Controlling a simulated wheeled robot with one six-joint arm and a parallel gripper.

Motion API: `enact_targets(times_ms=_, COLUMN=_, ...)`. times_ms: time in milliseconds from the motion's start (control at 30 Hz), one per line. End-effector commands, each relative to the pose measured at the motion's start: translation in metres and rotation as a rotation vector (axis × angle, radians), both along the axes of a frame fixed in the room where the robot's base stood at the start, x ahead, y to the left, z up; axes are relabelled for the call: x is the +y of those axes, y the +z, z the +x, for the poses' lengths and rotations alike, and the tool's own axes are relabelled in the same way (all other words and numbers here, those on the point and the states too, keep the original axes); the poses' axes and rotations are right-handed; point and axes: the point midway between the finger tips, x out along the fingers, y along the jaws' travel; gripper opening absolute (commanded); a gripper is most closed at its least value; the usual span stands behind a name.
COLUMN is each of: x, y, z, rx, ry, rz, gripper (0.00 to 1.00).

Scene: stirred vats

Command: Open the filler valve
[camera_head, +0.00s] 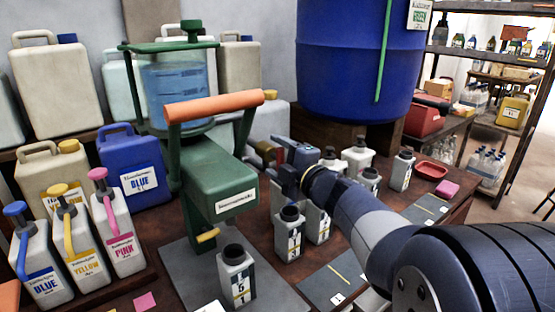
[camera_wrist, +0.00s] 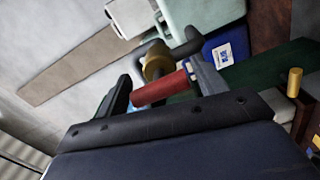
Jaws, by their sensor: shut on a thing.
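The green filler machine (camera_head: 222,182) stands on the table, with a clear tank of blue liquid (camera_head: 178,90), an orange bar handle (camera_head: 215,106) and a small yellow spout (camera_head: 208,235). My gripper (camera_head: 287,163) is at its right side, beyond the green body. In the wrist view, a red handle (camera_wrist: 160,89) with a brass fitting (camera_wrist: 156,64) lies between the fingers of my gripper (camera_wrist: 162,92), which are shut on it. This red handle looks like the valve lever; how far it is turned cannot be told.
A small white bottle (camera_head: 237,275) stands in front of the machine, near the spout. More small bottles (camera_head: 290,236) stand close under my arm. Coloured jugs, including a blue one (camera_head: 134,165), crowd the left. A large blue vat (camera_head: 350,60) stands behind.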

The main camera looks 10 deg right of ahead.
Motion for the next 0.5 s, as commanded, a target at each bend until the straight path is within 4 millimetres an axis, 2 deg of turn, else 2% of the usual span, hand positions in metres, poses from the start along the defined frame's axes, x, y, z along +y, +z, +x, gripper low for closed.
enact_targets(times_ms=133, x=0.0003, y=-0.0022, z=-0.0002, rx=0.003, ry=0.001, rz=-0.006, gripper=0.44)
enact_targets(times_ms=167, x=0.0003, y=-0.0022, z=-0.0002, rx=0.003, ry=0.001, rz=-0.006, gripper=0.68)
enact_targets(times_ms=367, x=0.0002, y=-0.0015, z=-0.0002, rx=0.002, ry=0.001, rz=-0.003, gripper=0.84)
enact_targets(times_ms=500, x=0.0001, y=-0.0009, z=-0.0002, rx=0.001, ry=0.0, rz=-0.003, gripper=0.85)
